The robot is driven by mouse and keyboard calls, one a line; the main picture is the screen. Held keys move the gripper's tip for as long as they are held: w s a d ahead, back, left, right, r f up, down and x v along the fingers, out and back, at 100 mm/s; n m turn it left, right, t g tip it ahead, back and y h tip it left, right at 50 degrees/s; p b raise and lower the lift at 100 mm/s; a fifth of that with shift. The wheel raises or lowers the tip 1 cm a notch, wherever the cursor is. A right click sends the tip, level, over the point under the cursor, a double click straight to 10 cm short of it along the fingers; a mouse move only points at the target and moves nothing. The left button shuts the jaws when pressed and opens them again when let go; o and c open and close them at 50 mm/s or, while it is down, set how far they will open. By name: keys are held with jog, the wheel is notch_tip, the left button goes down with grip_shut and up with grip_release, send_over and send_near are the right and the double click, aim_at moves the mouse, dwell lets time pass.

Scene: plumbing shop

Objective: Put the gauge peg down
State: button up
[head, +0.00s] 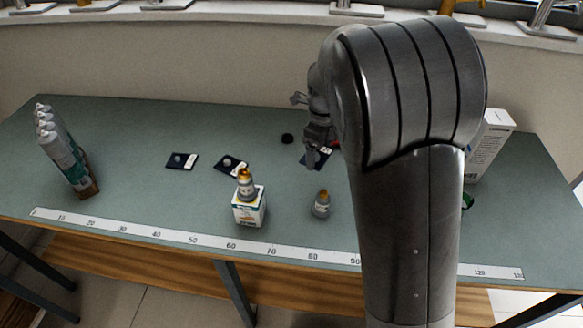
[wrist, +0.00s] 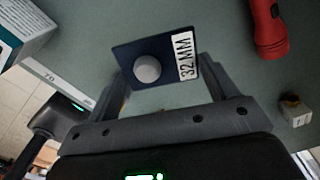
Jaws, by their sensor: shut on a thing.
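In the head view the plate (head: 308,161) shows beside my gripper (head: 316,152), partly hidden by the fingers and arm. Its height above the green table (head: 140,125) is hard to tell. Two similar dark plates lie to the left, one by itself (head: 182,161) and one (head: 228,164) behind a small white box.
A gold-tipped grey fitting (head: 321,204) stands in front of my gripper. Another (head: 246,185) stands on the white box (head: 249,211). A red torch (wrist: 268,28) lies nearby. A ruler strip (head: 190,241) runs along the front edge. The table's left-middle is clear.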

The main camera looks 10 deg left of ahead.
send_over(292, 174)
notch_tip(292, 174, down, 4)
jog(key=shift+f, duration=2.25)
jog(key=shift+f, duration=0.15)
jog(key=o, duration=1.2)
jog(key=shift+c, duration=0.2)
notch_tip(292, 174, up, 12)
jog(key=shift+r, duration=0.25)
